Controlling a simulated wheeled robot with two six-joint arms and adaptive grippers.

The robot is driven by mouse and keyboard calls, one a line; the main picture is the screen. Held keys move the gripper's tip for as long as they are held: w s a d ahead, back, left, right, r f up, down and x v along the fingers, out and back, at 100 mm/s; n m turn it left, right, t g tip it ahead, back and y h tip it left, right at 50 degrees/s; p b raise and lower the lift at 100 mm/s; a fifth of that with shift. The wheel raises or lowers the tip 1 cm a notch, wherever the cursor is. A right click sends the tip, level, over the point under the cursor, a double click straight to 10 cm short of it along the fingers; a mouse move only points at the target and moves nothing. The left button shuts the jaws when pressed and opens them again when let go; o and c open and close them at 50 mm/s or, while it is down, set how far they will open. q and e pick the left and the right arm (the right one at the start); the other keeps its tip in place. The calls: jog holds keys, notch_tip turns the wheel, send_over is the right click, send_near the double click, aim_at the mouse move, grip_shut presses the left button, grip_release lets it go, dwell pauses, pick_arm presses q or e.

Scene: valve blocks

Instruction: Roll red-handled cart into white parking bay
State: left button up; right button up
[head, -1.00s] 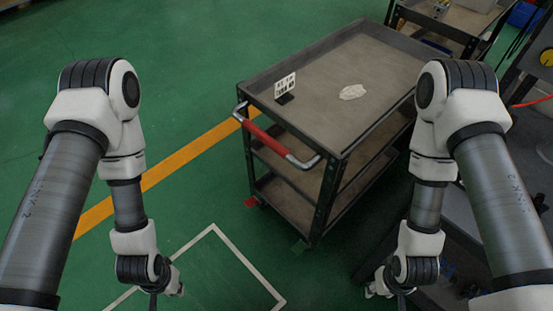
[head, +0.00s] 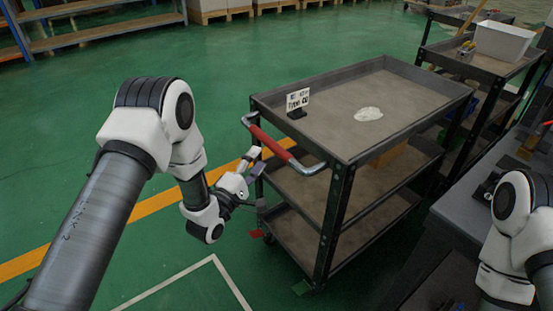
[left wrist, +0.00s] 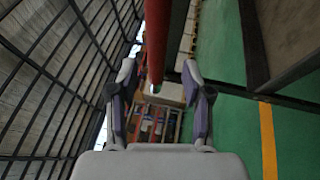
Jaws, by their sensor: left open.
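The cart (head: 330,120) is a dark three-shelf trolley with a red handle (head: 272,142) along its near left end. It stands beyond the white-lined parking bay (head: 232,283), whose corner shows on the green floor at the bottom. My left gripper (head: 254,162) is by the handle, near its left half. In the left wrist view my left gripper (left wrist: 158,75) is open, and the red handle (left wrist: 157,35) runs lengthwise in line with the gap between the fingers. I cannot tell whether they touch it. My right gripper is out of view.
A small sign (head: 298,101) and a whitish patch (head: 368,114) are on the cart's top. A dark workbench (head: 455,215) stands close on the right. Another cart with a white bin (head: 503,41) is behind. The floor left of the cart is clear, crossed by an orange line (head: 150,205).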

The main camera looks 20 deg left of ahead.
aim_at(270, 144)
pick_arm(q)
jog(key=x, duration=0.7)
jog(key=shift+d+r, duration=0.15)
jog(key=shift+d, duration=0.05)
jog(key=shift+s, duration=0.1)
jog(key=shift+c, duration=0.4)
grip_shut()
